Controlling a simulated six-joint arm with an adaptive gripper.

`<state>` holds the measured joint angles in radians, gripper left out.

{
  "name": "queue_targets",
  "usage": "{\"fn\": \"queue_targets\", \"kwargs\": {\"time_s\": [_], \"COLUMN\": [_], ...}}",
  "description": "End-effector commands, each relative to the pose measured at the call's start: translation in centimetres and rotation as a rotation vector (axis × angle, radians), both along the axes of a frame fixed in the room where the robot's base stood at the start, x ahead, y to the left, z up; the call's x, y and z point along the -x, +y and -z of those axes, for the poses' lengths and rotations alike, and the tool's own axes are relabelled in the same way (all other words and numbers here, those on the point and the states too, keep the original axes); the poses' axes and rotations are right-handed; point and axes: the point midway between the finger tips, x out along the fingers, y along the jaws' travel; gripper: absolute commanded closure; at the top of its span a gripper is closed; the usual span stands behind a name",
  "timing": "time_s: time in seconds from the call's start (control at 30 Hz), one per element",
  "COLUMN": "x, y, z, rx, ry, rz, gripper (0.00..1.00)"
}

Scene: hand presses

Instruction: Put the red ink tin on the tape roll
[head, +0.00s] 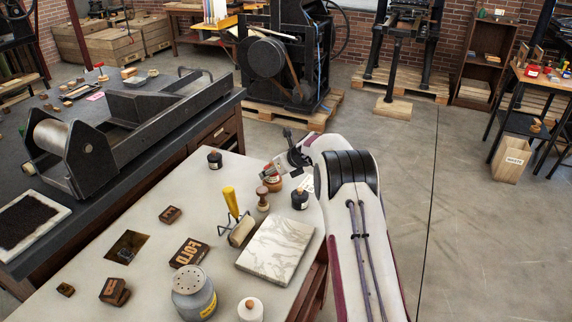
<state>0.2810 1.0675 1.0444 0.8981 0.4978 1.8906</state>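My gripper (272,167) is at the far right end of the pale worktable, reaching in from the right. A small red thing, which looks like the red ink tin (268,171), shows between its fingertips, partly hidden by them. Right below it is a round orange-brown thing that looks like the tape roll (273,184), partly hidden by a wooden-handled stamp in front. The tin appears over the roll. I cannot tell whether it touches the roll or whether the fingers still grip it.
The wooden stamp (263,201), a dark bottle (300,200) and a yellow-handled roller (240,232) stand close by. A marble slab (277,249) lies nearer. Another dark bottle (215,160) stands left. A big press (110,130) fills the dark bench behind.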

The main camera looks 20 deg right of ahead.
Motion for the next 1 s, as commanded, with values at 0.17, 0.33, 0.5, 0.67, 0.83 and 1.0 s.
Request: {"fn": "queue_targets", "kwargs": {"time_s": [0.17, 0.33, 0.5, 0.67, 0.83, 1.0], "x": [1.1, 2.3, 3.4, 4.5, 5.6, 6.4], "y": [-0.4, -0.6, -1.0, -1.3, -1.6, -1.8], "z": [-1.2, -2.4, -3.5, -4.7, -5.9, -6.7], "rx": [0.000, 0.000, 0.000, 0.001, 0.000, 0.000], "ry": [0.000, 0.000, 0.000, 0.000, 0.000, 0.000], "rz": [0.001, 0.000, 0.000, -0.001, 0.000, -0.001], "gripper": [0.46, 0.46, 0.46, 0.46, 0.46, 0.46]}}
